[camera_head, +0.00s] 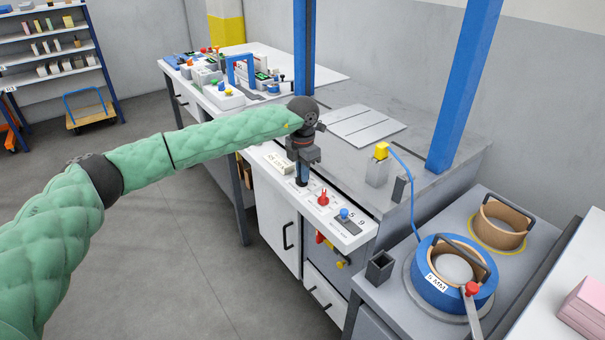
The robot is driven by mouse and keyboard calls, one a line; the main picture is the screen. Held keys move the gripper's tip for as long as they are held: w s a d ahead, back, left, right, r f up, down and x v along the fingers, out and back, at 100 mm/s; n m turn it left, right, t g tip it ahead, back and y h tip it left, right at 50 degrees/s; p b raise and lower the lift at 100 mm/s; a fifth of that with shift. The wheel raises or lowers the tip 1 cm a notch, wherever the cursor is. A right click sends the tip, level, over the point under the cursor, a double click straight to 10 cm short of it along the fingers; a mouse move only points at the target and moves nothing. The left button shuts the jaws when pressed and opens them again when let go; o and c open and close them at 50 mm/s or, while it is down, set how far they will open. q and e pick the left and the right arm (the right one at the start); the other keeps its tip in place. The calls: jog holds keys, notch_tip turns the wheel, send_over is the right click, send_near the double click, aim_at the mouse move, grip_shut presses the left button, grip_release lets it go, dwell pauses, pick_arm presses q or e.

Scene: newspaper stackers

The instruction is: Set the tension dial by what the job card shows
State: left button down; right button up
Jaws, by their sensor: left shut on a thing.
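My left gripper (302,178) points down at the white control strip (352,236) along the front of the grey workbench. It is shut on what looks like the tension dial; the gripper hides nearly all of it, so its setting cannot be read. To the right on the strip are a red knob (323,198) and a blue knob (344,213). My right gripper is not in view.
A blue strap roll with a "5 MM" label (437,283) and a brown roll (503,222) sit on the right-hand unit. A blue post (465,85) rises from the bench. A cluttered table (235,100) stands behind. The floor at lower left is clear.

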pick_arm(q)
jog(key=c, duration=1.5)
grip_release()
jog(key=shift+o, duration=0.2)
jog(key=shift+r, duration=0.35)
notch_tip(320, 180, up, 7)
jog(key=shift+r+b, duration=0.1)
jog(key=shift+b, duration=0.5)
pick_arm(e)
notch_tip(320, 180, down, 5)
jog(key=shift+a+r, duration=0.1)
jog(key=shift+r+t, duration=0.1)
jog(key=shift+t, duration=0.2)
